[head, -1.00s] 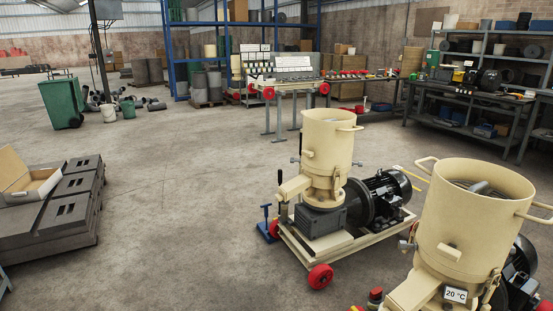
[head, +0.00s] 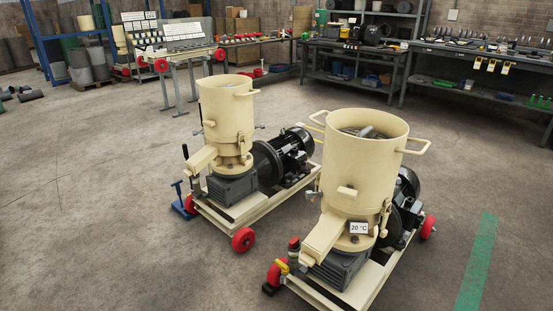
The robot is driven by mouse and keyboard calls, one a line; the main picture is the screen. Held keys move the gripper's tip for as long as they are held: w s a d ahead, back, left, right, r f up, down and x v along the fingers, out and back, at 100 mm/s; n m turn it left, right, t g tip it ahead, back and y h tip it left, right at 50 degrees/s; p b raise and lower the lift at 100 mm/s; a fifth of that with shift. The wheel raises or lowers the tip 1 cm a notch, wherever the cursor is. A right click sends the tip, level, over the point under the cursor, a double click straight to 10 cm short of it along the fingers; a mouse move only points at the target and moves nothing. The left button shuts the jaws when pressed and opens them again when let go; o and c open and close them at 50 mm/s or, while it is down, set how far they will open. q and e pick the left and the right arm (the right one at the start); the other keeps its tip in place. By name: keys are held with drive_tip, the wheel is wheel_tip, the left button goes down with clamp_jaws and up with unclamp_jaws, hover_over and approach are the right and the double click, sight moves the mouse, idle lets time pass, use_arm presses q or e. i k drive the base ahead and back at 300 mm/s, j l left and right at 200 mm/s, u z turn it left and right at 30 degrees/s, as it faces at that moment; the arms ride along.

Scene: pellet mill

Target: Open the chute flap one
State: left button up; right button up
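Two cream pellet mills on wheeled frames stand on the floor in the head view. The nearer mill (head: 362,175) has a "20 °C" display (head: 359,228) and a sloping discharge chute (head: 324,238) at its lower front left. The farther mill (head: 228,112) stands behind and to the left, with a similar chute (head: 202,157). I cannot tell a separate flap on either chute, nor which one is chute flap one. Neither of my grippers is in view.
Black motors (head: 290,150) sit behind the hoppers. Red wheels (head: 243,239) and a blue stand (head: 182,203) stick out at floor level. Workbenches (head: 355,64) line the back. Open concrete floor (head: 90,210) lies left, and a green floor stripe (head: 476,262) lies right.

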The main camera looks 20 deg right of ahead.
sight(309, 257)
drive_tip(key=z, duration=1.2)
